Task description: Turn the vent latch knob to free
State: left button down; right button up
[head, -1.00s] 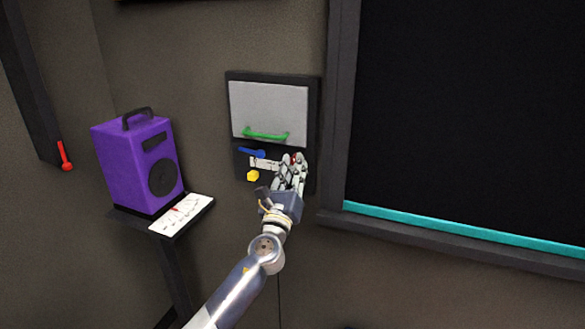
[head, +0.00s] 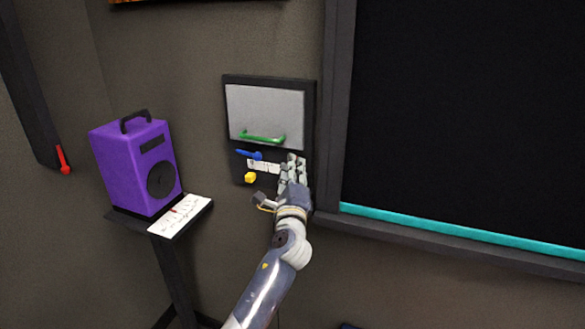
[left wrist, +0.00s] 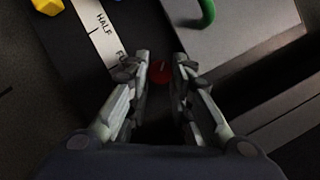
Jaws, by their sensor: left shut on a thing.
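A red round knob (left wrist: 160,72) sits on the dark wall panel (head: 238,180), to the right of a white label strip (head: 262,166). The strip also shows in the left wrist view (left wrist: 98,32), with HALF and part of another word legible. My left gripper (head: 292,168) is at the panel's lower right. In the left wrist view its fingers (left wrist: 160,75) stand on either side of the red knob, shut on it. In the head view the hand mostly hides the knob. I cannot read a FREE mark. My right gripper is out of view.
The panel also has a grey flap (head: 265,112) with a green handle (head: 262,137), a blue lever (head: 249,155) and a yellow knob (head: 250,177). A purple speaker (head: 125,170) stands on a shelf at left. A dark framed board (head: 450,120) is at right.

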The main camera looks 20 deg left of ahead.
pick_arm(q)
jog(key=shift+n, duration=0.3)
jog(key=c, duration=1.4)
grip_release()
jog(key=v, duration=1.2)
jog(key=shift+s, duration=0.1)
